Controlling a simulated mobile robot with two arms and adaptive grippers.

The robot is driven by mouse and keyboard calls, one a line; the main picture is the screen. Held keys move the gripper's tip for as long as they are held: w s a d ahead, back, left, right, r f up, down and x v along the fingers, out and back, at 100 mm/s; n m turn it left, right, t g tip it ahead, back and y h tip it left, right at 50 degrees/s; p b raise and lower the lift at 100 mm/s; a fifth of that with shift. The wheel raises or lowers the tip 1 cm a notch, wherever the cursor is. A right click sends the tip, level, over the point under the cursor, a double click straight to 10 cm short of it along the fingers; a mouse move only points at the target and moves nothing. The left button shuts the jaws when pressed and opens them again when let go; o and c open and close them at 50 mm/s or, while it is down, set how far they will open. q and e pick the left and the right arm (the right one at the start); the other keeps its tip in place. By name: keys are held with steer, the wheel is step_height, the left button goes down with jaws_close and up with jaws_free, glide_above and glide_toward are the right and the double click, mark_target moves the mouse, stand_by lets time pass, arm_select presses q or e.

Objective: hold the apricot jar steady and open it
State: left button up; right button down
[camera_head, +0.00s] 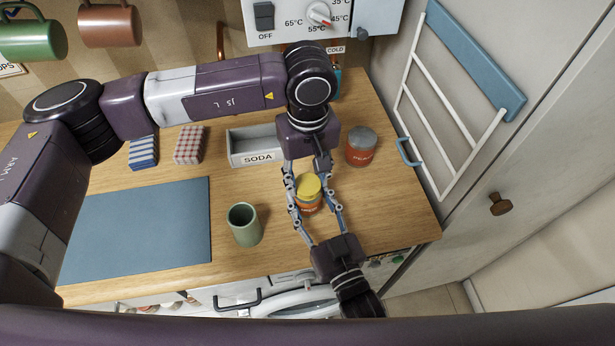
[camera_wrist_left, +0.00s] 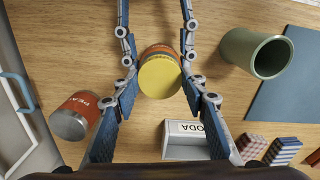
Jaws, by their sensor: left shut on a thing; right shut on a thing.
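The apricot jar (camera_head: 309,207), orange with a yellow lid (camera_head: 309,184), stands upright on the wooden counter between my two grippers. Its label is not readable. My left gripper (camera_head: 307,172) comes from the back and is shut, its fingers on either side of the lid. The lid (camera_wrist_left: 159,76) also shows between its pads in the left wrist view. My right gripper (camera_head: 316,210) comes from the front and is shut on the jar body, lower down. The lid sits on the jar; whether it is loose cannot be told.
A red jar with a grey lid (camera_head: 361,147) stands to the right. A green cup (camera_head: 244,225) is close on the left, beside a blue mat (camera_head: 140,232). A SODA tray (camera_head: 257,158) and folded cloths (camera_head: 188,145) lie behind. The counter's front edge is near.

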arm_select(q)
steer(key=n, duration=0.9)
steer(key=shift+n, duration=0.4)
steer(key=n, duration=0.5)
steer(key=shift+w+n, duration=0.1)
steer(key=shift+n, duration=0.3)
steer(key=n, duration=0.3)
steer(key=shift+n, duration=0.4)
steer(key=n, duration=0.4)
steer(key=shift+r, duration=0.1)
steer(key=n, duration=0.5)
steer(key=shift+n, duration=0.4)
steer(key=n, duration=0.5)
steer(key=shift+n, duration=0.4)
steer(key=n, duration=0.3)
steer(key=shift+n, duration=0.4)
